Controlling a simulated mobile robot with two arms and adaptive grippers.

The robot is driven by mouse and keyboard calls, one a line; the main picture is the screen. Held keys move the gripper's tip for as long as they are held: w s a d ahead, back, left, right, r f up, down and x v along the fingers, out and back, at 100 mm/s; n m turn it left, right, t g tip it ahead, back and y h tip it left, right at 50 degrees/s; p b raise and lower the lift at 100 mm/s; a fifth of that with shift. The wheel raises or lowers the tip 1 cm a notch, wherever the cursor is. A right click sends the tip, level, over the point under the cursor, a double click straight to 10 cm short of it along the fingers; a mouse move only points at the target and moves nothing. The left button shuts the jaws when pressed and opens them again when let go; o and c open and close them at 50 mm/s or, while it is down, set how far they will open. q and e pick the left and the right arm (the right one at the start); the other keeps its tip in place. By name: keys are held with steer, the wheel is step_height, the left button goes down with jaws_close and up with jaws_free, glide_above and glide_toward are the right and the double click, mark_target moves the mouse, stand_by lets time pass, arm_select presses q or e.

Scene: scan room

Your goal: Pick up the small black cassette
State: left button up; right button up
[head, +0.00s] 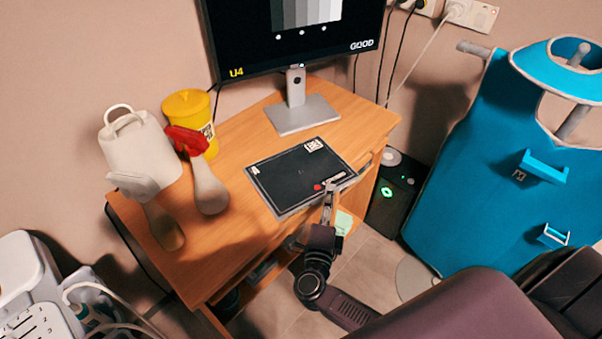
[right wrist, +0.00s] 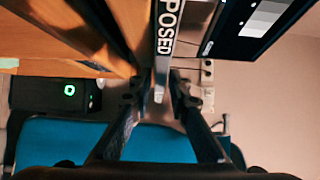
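The small black cassette (head: 290,172) is a flat dark plate with pale edges on the wooden desk, below the monitor. It has a white square label at its far edge and a red dot near its right corner. My right gripper (head: 330,190) is at its near right edge. In the right wrist view the cassette shows edge-on as a narrow strip with white lettering (right wrist: 165,45). The fingertips (right wrist: 161,82) close in on both sides of that strip, seemingly gripping it. I cannot tell whether the cassette is clear of the desk. My left gripper is not in view.
The desk (head: 235,240) carries a monitor stand (head: 302,115), a yellow tub (head: 188,105) and a pale container with mitten-like shapes (head: 140,155). A black box with a green light (head: 389,192) stands right of it. A blue apron (head: 485,160) hangs further right.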

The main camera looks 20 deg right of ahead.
jaws_close()
step_height(320, 180, up, 20)
steer(key=p, duration=0.3)
steer(key=shift+r, duration=0.15)
stand_by(0.3)
step_height(320, 180, up, 9)
steer(key=p, duration=1)
stand_by(0.4)
